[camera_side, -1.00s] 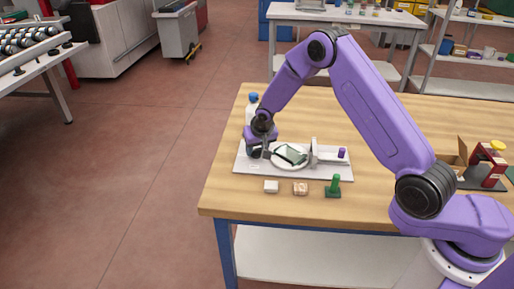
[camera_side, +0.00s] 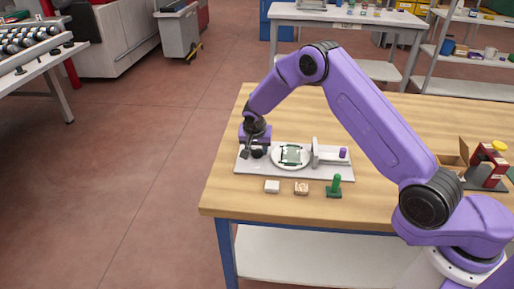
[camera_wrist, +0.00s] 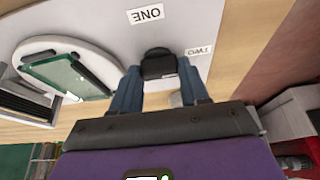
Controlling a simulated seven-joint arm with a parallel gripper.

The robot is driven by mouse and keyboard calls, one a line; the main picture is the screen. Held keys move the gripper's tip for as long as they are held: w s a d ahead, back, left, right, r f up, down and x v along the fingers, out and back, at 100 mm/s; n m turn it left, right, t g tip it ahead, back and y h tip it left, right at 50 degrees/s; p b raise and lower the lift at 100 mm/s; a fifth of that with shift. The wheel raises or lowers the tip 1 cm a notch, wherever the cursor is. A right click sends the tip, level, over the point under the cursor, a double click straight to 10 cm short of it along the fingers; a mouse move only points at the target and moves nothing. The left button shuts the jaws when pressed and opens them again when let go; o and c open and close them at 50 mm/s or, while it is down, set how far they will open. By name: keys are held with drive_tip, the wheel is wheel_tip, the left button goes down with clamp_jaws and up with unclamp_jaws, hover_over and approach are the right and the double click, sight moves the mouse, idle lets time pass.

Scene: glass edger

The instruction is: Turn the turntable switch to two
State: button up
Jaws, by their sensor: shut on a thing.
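The switch is a black knob (camera_wrist: 158,62) on the pale base plate (camera_side: 247,168), left of the turntable in the side view. My gripper (camera_wrist: 157,88) is shut on the knob, with one blue-grey finger on each side of it. In the wrist view a label ONE (camera_wrist: 146,14) and a label TWO (camera_wrist: 199,50) lie near the knob. I cannot tell surely which label the knob points to. The white round turntable (camera_side: 276,158) carries a dark green glass piece (camera_side: 291,155), which also shows in the wrist view (camera_wrist: 68,76). In the side view my gripper (camera_side: 257,153) partly hides the knob.
A grey-white upright block (camera_side: 315,152) and a purple knob (camera_side: 343,153) stand right of the turntable. In front lie a white block (camera_side: 272,187), a tan block (camera_side: 301,188) and a green-handled tool (camera_side: 335,186). The table's left edge is near my gripper.

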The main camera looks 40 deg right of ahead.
drive_tip(key=shift+s+f, duration=0.1)
drive_tip(key=o, duration=1.1)
drive_tip(key=shift+c, duration=0.2)
drive_tip(key=shift+r, duration=0.2)
drive_tip(key=v, duration=1.7)
drive_tip(key=shift+r, duration=0.1)
